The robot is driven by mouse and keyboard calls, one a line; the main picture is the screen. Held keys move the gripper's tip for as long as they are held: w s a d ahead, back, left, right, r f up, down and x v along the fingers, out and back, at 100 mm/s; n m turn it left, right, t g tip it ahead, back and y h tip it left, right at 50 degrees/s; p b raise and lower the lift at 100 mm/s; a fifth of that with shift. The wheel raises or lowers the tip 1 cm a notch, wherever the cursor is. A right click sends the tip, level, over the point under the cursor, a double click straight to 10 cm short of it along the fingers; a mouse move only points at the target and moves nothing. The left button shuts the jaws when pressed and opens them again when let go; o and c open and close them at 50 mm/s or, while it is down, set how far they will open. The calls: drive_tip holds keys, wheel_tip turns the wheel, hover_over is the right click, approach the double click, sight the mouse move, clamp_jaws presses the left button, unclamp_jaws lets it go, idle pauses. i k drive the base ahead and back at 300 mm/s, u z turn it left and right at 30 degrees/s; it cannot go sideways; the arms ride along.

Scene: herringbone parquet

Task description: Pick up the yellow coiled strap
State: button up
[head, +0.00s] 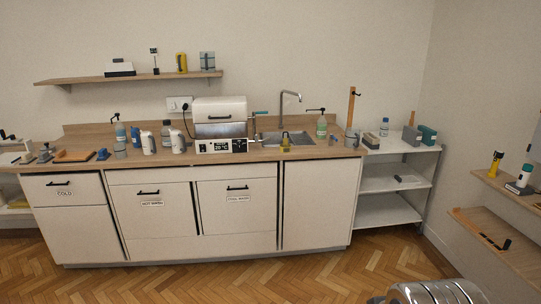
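Several small yellow things show, and at this size I cannot tell for sure which is the coiled strap. One yellow item (285,142) sits at the front of the sink on the wooden counter. Another yellow upright item (181,62) stands on the wall shelf at the upper left. My gripper is not in view.
A long cabinet (320,205) carries the cluttered counter, with a white lidded device (219,112), bottles and a tap (290,97). A white shelf rack (388,209) stands to its right. The parquet floor (210,282) in front is clear.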

sight(285, 148)
drive_tip(key=u, duration=0.25)
drive_tip(key=i, duration=1.45)
drive_tip(key=u, duration=0.15)
drive_tip(key=i, duration=2.3)
drive_tip(key=z, duration=0.05)
